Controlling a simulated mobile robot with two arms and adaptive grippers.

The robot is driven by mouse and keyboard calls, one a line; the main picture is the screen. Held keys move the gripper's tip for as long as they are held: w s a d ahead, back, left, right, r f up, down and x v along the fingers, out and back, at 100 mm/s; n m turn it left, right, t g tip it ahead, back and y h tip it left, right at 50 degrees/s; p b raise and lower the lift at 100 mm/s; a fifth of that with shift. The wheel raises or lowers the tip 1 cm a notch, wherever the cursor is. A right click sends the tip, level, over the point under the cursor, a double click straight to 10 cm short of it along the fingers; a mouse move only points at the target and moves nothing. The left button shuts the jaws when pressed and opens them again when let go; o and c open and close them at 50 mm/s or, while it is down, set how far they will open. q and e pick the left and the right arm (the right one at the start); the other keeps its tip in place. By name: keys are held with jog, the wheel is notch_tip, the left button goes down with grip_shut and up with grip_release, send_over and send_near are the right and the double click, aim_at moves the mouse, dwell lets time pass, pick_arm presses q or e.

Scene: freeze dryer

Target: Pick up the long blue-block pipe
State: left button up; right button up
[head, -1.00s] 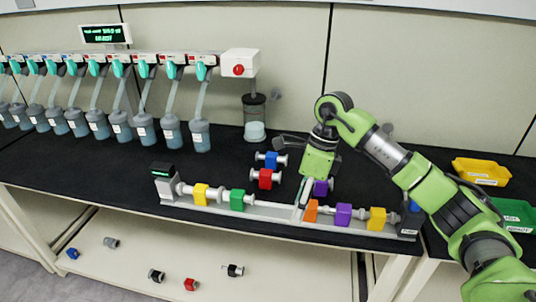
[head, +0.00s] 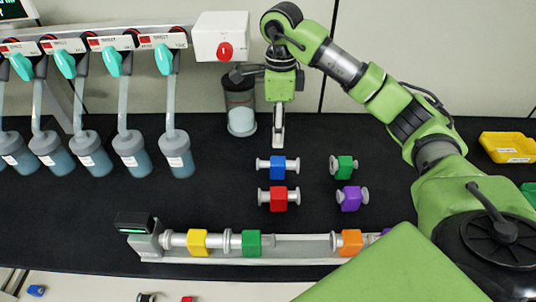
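The blue-block pipe (head: 278,167) lies crosswise on the black bench, with a blue block in its middle and grey pipe ends to left and right. My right gripper (head: 278,146) points down just behind it in the head view, with its fingertips close to the blue block. I cannot tell whether they touch it. The fingers appear edge-on as one narrow strip, so their opening is not clear. The pipe lies on the bench and nothing visibly grips it. My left gripper is not in view.
A red-block pipe (head: 278,198) lies just in front. Green (head: 344,167) and purple (head: 350,199) ones lie to the right. A rail (head: 300,248) with mounted block pipes runs along the front. A clear canister (head: 241,107) stands behind left, near hanging flasks (head: 131,148).

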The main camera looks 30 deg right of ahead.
jog(key=p, duration=0.1)
send_over(279, 160)
jog(key=f, duration=0.4)
jog(key=shift+s+f, duration=0.3)
jog(key=shift+f, duration=0.1)
jog(key=shift+w+f, duration=0.2)
jog(key=shift+f, duration=1)
jog(key=shift+f+p, duration=0.65)
jog(key=shift+f, duration=0.25)
notch_tip(279, 160, down, 4)
jog(key=shift+r+p, duration=0.25)
jog(key=shift+p, duration=0.45)
jog(key=shift+w+f, duration=0.1)
jog(key=shift+f, duration=0.25)
grip_shut()
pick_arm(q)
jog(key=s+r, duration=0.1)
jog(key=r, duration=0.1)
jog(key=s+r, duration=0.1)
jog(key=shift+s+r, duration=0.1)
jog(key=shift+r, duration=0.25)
